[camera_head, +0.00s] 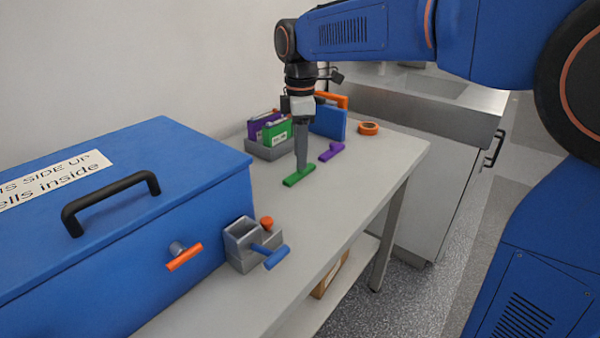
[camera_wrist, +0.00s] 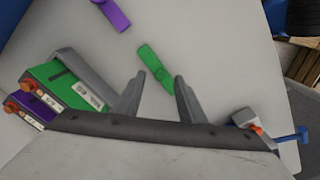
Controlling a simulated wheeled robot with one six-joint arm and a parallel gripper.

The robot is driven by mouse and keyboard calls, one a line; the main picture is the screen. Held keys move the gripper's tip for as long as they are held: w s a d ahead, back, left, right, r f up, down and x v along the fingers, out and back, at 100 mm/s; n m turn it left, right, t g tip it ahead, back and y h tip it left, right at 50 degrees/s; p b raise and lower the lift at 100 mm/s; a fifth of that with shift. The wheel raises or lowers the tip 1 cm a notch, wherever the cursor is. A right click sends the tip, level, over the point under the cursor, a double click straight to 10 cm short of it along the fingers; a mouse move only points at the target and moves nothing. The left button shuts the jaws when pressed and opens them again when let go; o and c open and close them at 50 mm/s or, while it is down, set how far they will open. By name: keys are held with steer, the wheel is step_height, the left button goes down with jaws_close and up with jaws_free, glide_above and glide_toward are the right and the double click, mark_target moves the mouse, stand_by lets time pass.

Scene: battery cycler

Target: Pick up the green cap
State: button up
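The green cap (camera_head: 297,177) lies flat on the grey table, and it also shows in the wrist view (camera_wrist: 154,65). My gripper (camera_head: 302,166) points down over the cap in the head view. In the wrist view my gripper (camera_wrist: 159,75) is open, one finger on each side of the near part of the cap, with nothing clamped. The cap's far end reaches past the fingertips. I cannot tell whether the fingertips touch the table.
A purple cap (camera_head: 331,151) lies behind and right of the green one. A grey tray (camera_head: 268,152) holds green and purple packs at left. A big blue box (camera_head: 120,220) and grey holder (camera_head: 252,247) are in front.

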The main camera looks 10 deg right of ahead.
steer(key=shift+f, duration=1.3)
steer(key=shift+c, duration=0.2)
jaws_close()
steer(key=shift+r, duration=0.15)
